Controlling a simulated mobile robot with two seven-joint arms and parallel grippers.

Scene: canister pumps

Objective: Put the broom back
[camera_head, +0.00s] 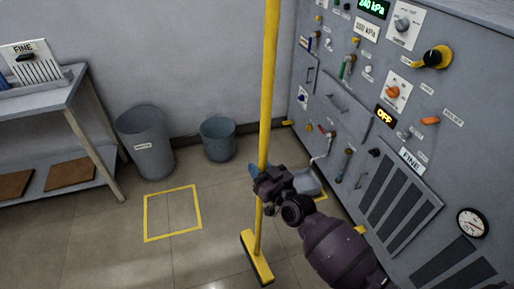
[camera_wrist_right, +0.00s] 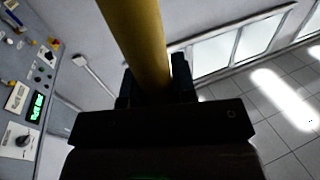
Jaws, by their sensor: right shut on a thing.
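A yellow broom (camera_head: 268,90) stands nearly upright in the middle of the head view. Its yellow head (camera_head: 257,260) is low, at or just above the floor; I cannot tell whether it touches. My right gripper (camera_head: 263,183) is shut around the lower part of the handle. In the right wrist view the handle (camera_wrist_right: 140,40) runs up from between the two fingers (camera_wrist_right: 155,88). A yellow square outline (camera_head: 172,213) is marked on the floor to the left of the broom, with bare floor inside it. My left gripper is not in view.
A grey control panel (camera_head: 340,110) with knobs and levers fills the right side, close to my right arm. A grey bin (camera_head: 145,142) and a smaller blue-grey bucket (camera_head: 217,139) stand by the back wall. A grey table (camera_head: 50,98) is at left. Floor around the square is clear.

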